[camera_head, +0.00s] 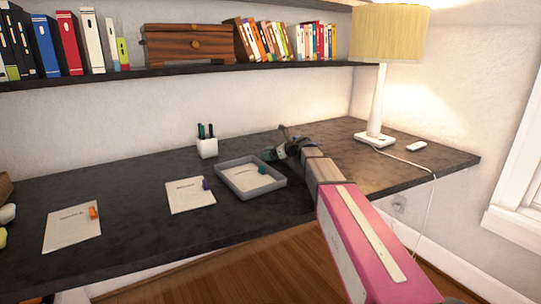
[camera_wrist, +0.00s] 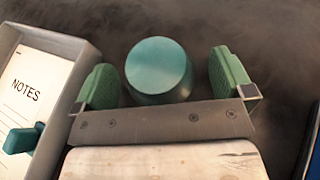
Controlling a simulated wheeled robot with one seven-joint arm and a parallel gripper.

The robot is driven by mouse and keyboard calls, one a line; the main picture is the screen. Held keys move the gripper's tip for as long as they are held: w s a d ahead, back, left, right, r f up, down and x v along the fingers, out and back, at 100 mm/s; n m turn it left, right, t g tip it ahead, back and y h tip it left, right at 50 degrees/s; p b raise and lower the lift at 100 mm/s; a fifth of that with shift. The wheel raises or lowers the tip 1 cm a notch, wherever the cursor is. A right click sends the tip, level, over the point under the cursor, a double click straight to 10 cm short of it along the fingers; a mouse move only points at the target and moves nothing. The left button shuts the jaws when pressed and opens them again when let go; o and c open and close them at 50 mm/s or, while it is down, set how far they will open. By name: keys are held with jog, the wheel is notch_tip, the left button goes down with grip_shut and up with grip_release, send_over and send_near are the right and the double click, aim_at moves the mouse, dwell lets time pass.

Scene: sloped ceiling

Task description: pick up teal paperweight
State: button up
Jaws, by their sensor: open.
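A round teal paperweight (camera_wrist: 160,66) with a flat top stands on the dark desk in the wrist view. My gripper (camera_wrist: 165,72) is open, with one green finger pad on each side of it. A gap shows on the right, and a narrower one on the left. In the head view my gripper (camera_head: 280,150) is low over the desk, just right of the grey tray (camera_head: 265,186). I cannot clearly make out the paperweight there beside the gripper.
The tray holds a notes sheet (camera_wrist: 30,85) with a smaller teal piece (camera_wrist: 25,138) on it. A white pen cup (camera_head: 207,147) stands behind the tray. Sheets lie to the left.

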jog(key=c, duration=1.2)
jog(key=shift+c, duration=0.2)
